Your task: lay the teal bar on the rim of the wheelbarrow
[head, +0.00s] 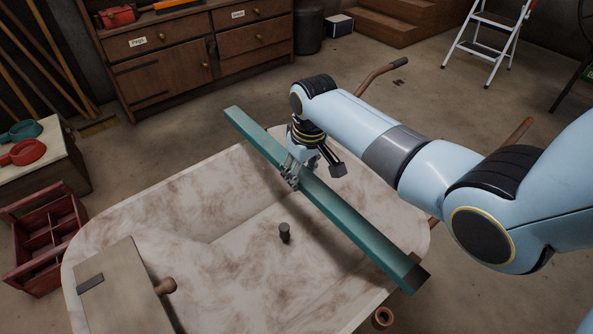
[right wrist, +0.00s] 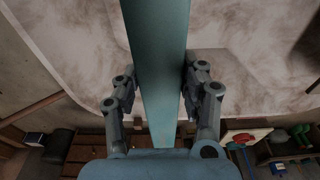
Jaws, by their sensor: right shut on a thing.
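The long teal bar (head: 345,218) has a dark near end and runs slantwise from upper left to lower right over the wheelbarrow (head: 175,205), a pale tray with brown stains. My right gripper (head: 289,173) is shut on the bar, left of its middle. In the right wrist view the bar (right wrist: 160,45) passes between the two fingers (right wrist: 160,82). The bar's far end reaches past the far rim and its near end lies over the right rim. I cannot tell whether it touches the rim. My left gripper is not in view.
In the tray stands a small dark peg (head: 285,233). A grey-brown board (head: 120,290) with a wooden knob (head: 166,286) lies at lower left. A copper-coloured ring (head: 383,318) is at lower right. A red crate (head: 45,240) stands left; wooden cabinets (head: 185,60) stand behind.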

